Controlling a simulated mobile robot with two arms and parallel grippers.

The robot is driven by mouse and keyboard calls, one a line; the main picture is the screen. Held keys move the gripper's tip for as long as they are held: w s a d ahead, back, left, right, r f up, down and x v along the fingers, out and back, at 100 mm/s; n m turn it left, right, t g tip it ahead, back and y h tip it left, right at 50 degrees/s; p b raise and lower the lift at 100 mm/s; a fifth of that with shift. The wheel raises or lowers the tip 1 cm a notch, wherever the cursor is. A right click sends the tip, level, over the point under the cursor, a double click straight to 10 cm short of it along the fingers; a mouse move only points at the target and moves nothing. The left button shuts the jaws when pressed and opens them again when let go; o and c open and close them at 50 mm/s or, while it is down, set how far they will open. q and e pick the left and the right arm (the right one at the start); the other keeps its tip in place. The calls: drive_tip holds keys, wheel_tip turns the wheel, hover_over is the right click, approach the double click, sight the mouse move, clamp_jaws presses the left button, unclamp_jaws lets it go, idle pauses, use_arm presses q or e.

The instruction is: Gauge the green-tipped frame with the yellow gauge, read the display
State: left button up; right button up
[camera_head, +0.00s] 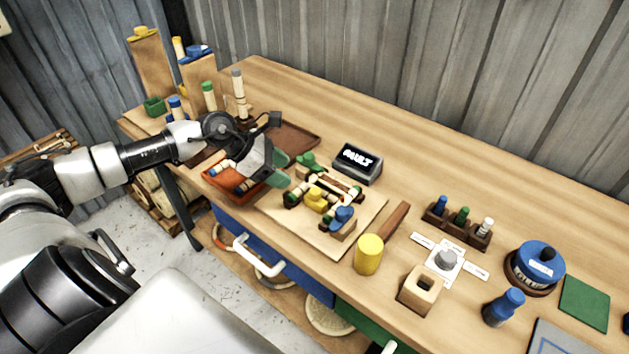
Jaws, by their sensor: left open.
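My left gripper (281,170) is open above the right edge of the red-orange tray (230,182), left of the wooden board (320,240). Nothing shows between its green-tipped fingers. On the board lies a pale rattan frame with dark green ends (324,225); its outline is partly hidden by other pieces. A small yellow block, apparently the yellow gauge (317,198), sits amid the frame; whether they touch is unclear. The black display (358,162) behind the board shows white letters that look like "FAULT". My right gripper is not in view.
A green piece (308,161) and a blue piece (343,217) flank the yellow one. A yellow-headed mallet (369,254) and a holed wooden block (419,290) stand in front. A peg rack (457,226) and a blue-topped round tin (536,266) are at right. The back right tabletop is clear.

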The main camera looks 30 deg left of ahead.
sight(314, 190)
use_arm(q)
drive_tip(key=p+x, duration=0.2)
drive_tip(key=x, duration=0.7)
drive_tip(key=shift+d+r, duration=0.1)
drive_tip(key=shift+d, duration=0.05)
drive_tip(key=shift+w+d+f, duration=0.25)
drive_tip(key=shift+d+f, duration=0.05)
drive_tip(key=shift+f, duration=0.1)
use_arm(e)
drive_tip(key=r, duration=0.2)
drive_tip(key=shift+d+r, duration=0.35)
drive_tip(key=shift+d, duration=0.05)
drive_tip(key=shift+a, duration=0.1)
use_arm(q)
drive_tip(key=c, duration=0.4)
clamp_jaws()
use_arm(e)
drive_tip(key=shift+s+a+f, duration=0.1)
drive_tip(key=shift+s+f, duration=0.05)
